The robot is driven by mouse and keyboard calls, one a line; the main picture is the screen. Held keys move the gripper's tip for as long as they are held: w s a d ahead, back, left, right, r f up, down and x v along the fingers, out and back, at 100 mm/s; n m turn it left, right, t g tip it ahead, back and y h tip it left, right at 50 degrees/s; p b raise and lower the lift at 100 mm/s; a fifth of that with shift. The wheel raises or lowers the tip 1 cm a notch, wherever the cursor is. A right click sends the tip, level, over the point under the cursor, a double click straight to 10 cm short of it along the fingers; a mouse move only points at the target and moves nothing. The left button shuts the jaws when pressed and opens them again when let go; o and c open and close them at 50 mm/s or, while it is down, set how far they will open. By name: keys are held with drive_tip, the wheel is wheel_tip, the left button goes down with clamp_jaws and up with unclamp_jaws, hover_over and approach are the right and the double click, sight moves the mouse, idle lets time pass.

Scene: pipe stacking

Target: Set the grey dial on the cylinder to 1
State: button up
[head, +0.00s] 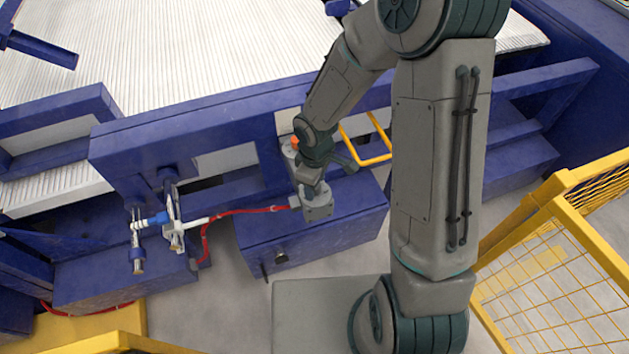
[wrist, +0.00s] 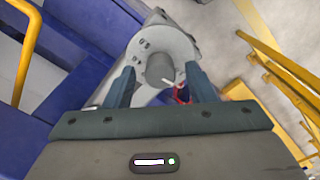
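The grey dial (wrist: 160,68) is a round knob on a pale round plate, which is the end face of the grey cylinder (wrist: 168,42) in the wrist view. A small white mark shows near the dial's lower right edge. I cannot read any numbers. My gripper (wrist: 160,72) is open, with one dark finger on each side of the dial and a visible gap to it. In the head view my gripper (head: 315,187) points down at a grey housing (head: 319,208) with a red hose at its left. The dial is hidden there.
The housing is above a blue block (head: 310,240). A red hose (head: 245,211) runs left to white and blue pipe fittings (head: 170,222). A yellow handle (head: 372,150) stands close at the right, and yellow mesh fencing (head: 545,270) is farther right.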

drive_tip(key=shift+r, duration=0.1)
wheel_tip(320, 180, up, 14)
drive_tip(key=p, duration=0.1)
drive_tip(key=shift+f, duration=0.2)
idle(0.5)
drive_tip(key=s+d+r+m+t, duration=0.3)
drive_tip(key=s+d+r+m, duration=0.9)
drive_tip(key=shift+s, duration=0.2)
drive_tip(key=shift+c, duration=1.5)
